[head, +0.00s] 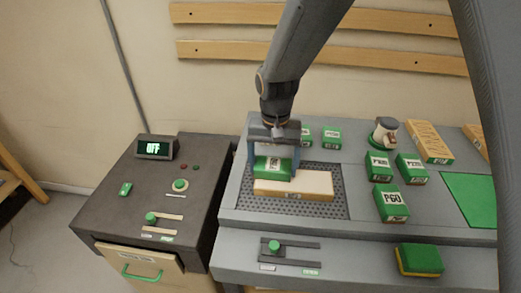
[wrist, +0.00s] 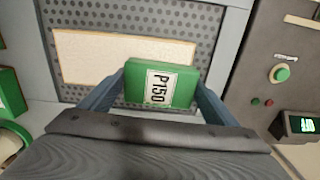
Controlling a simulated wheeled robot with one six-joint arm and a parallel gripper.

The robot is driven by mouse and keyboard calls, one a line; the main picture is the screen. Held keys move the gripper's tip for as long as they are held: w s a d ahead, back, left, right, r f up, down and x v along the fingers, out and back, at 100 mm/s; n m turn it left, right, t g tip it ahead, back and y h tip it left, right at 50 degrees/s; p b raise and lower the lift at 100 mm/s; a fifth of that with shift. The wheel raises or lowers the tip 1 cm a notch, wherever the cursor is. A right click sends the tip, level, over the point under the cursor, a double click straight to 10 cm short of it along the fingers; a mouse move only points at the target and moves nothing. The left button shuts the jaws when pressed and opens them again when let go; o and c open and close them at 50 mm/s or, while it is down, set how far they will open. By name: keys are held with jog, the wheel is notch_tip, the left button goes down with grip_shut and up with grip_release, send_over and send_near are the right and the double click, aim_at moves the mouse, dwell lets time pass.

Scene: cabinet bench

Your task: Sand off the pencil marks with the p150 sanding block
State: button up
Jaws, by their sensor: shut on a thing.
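In the head view the P150 block (head: 271,165) sits over the back left part of a pale wooden board (head: 312,184). My gripper (head: 273,158) is shut on the block from above. Whether the block touches the board is hard to tell. The board lies on a dark perforated plate (head: 335,210); it also shows in the wrist view (wrist: 85,55). No pencil marks can be made out on its visible face.
Other green blocks, including P60 (head: 391,203), stand on the bench to the right. A jar-like item (head: 384,132) stands behind them. A green and yellow sponge (head: 419,259) lies at the front right.

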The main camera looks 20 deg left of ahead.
aim_at(323, 178)
jog(key=shift+s+a, duration=0.2)
jog(key=shift+a, duration=1)
jog(key=shift+w+d+p, duration=0.45)
jog(key=shift+d+p, duration=0.15)
jog(key=shift+d, duration=2.15)
jog(key=shift+w+d+p, duration=0.5)
jog(key=shift+d+p, duration=0.15)
jog(key=shift+d, duration=2.1)
jog(key=shift+w+d+p, duration=0.45)
jog(key=shift+d+p, duration=0.15)
jog(key=shift+d, duration=2.15)
jog(key=shift+d+r+p, duration=0.15)
jog(key=shift+r+p, duration=0.05)
jog(key=shift+p, duration=0.1)
notch_tip(323, 178, up, 3)
jog(key=shift+f+p, duration=0.1)
jog(key=shift+p, duration=0.55)
notch_tip(323, 178, up, 5)
jog(key=p, duration=0.4)
